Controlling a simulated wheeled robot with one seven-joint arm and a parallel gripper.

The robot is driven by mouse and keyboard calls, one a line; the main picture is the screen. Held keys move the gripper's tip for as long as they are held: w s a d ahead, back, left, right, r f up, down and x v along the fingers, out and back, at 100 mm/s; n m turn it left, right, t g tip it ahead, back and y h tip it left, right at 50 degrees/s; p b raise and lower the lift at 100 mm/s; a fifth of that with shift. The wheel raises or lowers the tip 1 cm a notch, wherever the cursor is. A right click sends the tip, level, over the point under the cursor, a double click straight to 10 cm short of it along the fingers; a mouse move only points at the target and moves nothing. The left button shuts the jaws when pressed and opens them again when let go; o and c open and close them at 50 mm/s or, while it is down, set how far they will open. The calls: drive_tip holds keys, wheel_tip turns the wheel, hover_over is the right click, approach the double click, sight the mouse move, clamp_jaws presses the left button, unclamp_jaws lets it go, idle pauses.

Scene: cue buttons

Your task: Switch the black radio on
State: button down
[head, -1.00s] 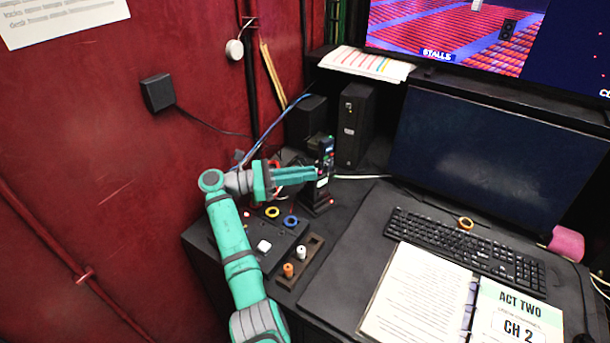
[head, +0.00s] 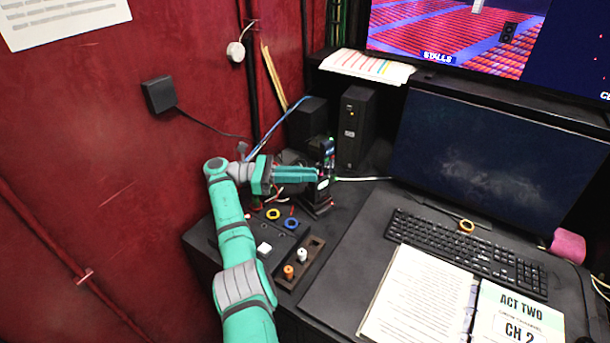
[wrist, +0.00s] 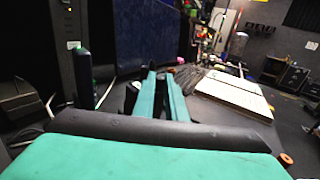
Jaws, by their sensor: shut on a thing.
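The black radio (head: 327,152) stands upright near the back of the desk, in front of the black tower box, on a dark base (head: 316,207). My gripper (head: 315,174) reaches it from the left, level, with its teal fingertips at the radio's side and closed on it. In the wrist view the two teal fingers (wrist: 160,88) lie close together. A dark upright thing with a blue-green top (wrist: 82,78) stands left of them there; I cannot tell whether it is the radio. The radio's knob or switch is too small to make out.
A panel with a white button (head: 264,248), a yellow ring (head: 273,214) and a blue ring (head: 291,223) lies below my arm. A tray (head: 312,262) holds an orange and a white peg. A keyboard (head: 465,247) and open binder (head: 415,290) fill the right. The red wall is close left.

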drive_tip(key=shift+f, duration=0.1)
drive_tip(key=c, duration=1.8)
unclamp_jaws()
drive_tip(key=shift+o, duration=0.2)
drive_tip(key=s+r, duration=1.3)
drive_tip(key=s, duration=0.1)
drive_tip(key=shift+d, duration=0.25)
